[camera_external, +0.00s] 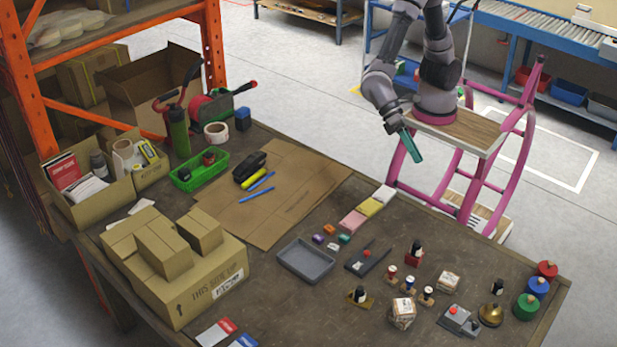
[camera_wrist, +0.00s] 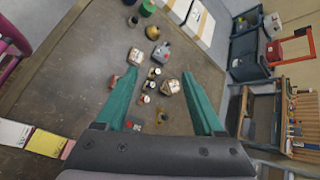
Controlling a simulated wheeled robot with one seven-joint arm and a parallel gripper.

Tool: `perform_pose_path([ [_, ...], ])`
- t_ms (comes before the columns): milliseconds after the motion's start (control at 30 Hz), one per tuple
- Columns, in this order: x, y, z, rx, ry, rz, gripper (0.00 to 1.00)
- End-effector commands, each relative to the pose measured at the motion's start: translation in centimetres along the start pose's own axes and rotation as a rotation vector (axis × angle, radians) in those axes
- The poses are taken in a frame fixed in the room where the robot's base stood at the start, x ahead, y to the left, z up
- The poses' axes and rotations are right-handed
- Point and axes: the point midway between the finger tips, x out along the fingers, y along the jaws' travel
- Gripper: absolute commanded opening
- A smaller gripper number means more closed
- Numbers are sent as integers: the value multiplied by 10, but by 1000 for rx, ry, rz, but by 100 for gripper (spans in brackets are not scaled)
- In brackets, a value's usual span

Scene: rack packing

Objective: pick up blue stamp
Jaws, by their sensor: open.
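Three small round stamps stand in a short row on the brown table. The left one (camera_external: 392,272) has a red top. The middle one (camera_external: 409,282) and the right one (camera_external: 427,295) look dark blue on top, and I cannot tell which is the blue stamp. In the wrist view the small stamps (camera_wrist: 149,85) show between my fingers, too small to read their colours surely. My gripper (camera_external: 415,155) is open and empty, high above and behind the table's far edge, well apart from the stamps. Its two teal fingers also spread in the wrist view (camera_wrist: 159,75).
Close around the stamps are black-handled stampers (camera_external: 360,295), tied bundles (camera_external: 403,312) and a grey device (camera_external: 459,320). A brass bell (camera_external: 491,314) and red, blue and green round pots (camera_external: 538,287) stand right. A grey tray (camera_external: 305,262) lies left.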

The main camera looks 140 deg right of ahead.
Motion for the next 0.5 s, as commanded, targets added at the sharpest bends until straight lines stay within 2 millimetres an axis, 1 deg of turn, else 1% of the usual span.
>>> perform_pose_path([
  [33,21,-1,-17,67,-32,-13,70],
  [167,66,-4,-56,231,-100,-66,70],
  [200,80,-4,-68,282,-118,-83,70],
  [267,102,-2,-88,360,-143,-109,70],
  [400,152,11,-133,541,-189,-173,70],
  [500,182,24,-162,656,-209,-214,70],
])
